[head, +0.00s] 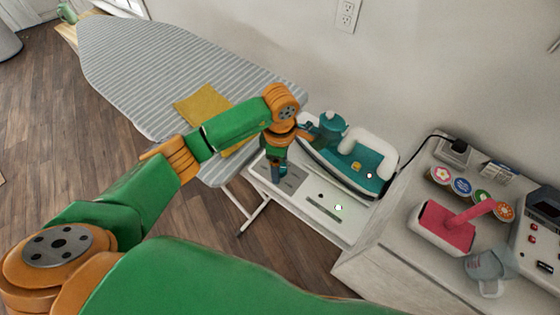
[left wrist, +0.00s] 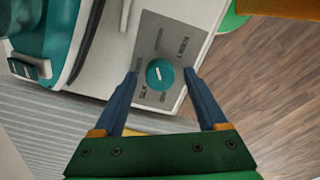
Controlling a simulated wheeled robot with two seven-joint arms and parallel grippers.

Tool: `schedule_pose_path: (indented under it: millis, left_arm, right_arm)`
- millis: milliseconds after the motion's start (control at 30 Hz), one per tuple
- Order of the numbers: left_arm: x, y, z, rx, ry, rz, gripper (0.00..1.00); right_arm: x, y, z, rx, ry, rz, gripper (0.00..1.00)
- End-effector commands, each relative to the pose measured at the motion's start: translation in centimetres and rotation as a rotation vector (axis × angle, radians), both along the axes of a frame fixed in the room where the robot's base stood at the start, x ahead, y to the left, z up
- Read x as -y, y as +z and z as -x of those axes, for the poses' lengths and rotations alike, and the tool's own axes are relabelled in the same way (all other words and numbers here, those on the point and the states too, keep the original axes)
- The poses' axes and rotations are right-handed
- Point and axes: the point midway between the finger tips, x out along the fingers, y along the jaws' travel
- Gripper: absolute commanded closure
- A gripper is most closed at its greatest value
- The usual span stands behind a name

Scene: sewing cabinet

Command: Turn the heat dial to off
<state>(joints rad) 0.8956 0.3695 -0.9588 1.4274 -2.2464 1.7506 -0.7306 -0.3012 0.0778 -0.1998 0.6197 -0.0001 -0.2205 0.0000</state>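The heat dial (left wrist: 160,74) is a round teal knob with a short white mark, set in a grey panel (left wrist: 163,45) with small printed labels too blurred to read surely. The panel (head: 293,181) is on the white iron station (head: 322,200) in the head view, where the dial is hidden by my left gripper (head: 276,172). In the left wrist view my left gripper (left wrist: 161,78) is open, with one fingertip on each side of the dial and visible gaps between. Contact with the panel cannot be told. My right gripper is not in view.
A teal iron (head: 372,163) with a white handle rests on the station, right of my gripper. A striped ironing board (head: 140,60) with a yellow cloth (head: 203,104) lies left. A cabinet (head: 385,265) on the right holds several spools and a pink item (head: 447,228).

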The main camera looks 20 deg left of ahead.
Motion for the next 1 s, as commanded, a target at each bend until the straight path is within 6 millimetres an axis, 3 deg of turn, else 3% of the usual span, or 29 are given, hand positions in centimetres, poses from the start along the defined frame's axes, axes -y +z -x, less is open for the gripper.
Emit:
schedule_pose_path:
  millis: [33, 267, 667, 1000]
  left_arm:
    - [0.0, 0.0, 0.0, 0.000, 0.000, 0.000, 0.38]
    - [0.0, 0.0, 0.0, 0.000, 0.000, 0.001, 1.00]
    - [0.0, -0.1, 0.0, 0.001, 0.076, 0.001, 1.00]
    - [0.0, -0.2, 0.0, 0.001, 0.353, 0.001, 1.00]
  right_arm:
    - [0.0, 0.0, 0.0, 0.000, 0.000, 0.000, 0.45]
    - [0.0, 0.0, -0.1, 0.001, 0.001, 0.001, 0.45]
    - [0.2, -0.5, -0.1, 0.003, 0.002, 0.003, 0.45]
    - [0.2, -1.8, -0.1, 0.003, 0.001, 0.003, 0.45]
